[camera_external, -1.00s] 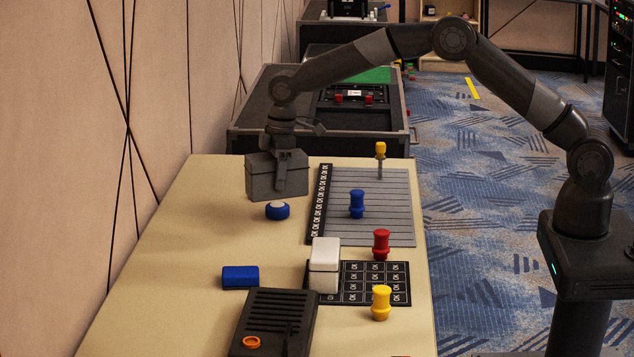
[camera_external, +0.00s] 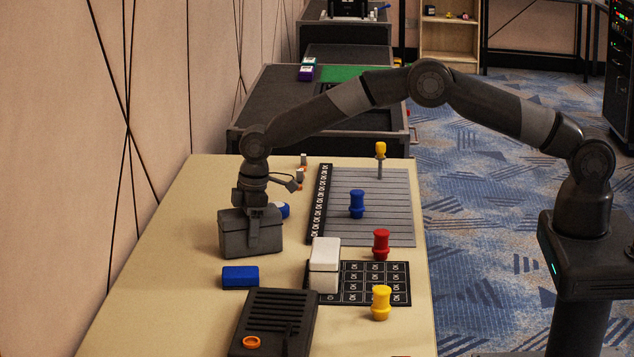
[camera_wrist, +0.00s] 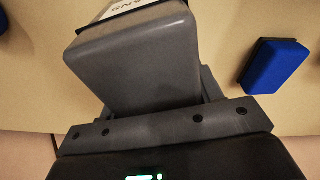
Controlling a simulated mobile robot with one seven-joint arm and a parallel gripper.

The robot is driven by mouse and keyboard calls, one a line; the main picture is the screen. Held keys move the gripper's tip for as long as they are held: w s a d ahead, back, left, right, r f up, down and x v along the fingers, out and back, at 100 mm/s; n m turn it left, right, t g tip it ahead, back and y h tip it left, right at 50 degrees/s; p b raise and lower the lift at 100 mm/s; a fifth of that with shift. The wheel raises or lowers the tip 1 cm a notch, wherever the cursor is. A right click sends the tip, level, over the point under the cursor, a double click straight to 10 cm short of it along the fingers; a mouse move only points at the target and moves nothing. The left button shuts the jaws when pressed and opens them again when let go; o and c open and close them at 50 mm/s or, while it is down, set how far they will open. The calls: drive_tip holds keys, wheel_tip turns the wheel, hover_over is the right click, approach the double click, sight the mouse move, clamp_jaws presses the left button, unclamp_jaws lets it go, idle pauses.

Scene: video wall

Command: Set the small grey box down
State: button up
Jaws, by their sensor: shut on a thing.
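The small grey box (camera_external: 233,237) is between the fingers of my gripper (camera_external: 256,236), at the left of the cream table in the external view. My gripper points down and is shut on it. In the wrist view the box (camera_wrist: 135,65) fills the middle, held between the fingers, with a pale label at its far edge. The box is close to the table top (camera_external: 180,280); I cannot tell whether its underside touches.
A blue block (camera_external: 240,277) lies just in front of the box. A blue round piece (camera_external: 283,210) is behind it. A white box (camera_external: 324,265), a black slotted device (camera_external: 273,325) and a grey slatted board (camera_external: 375,210) are nearby. The table's left part is bare.

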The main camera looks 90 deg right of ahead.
drive_tip(key=shift+f, duration=0.1)
drive_tip(key=o, duration=1.3)
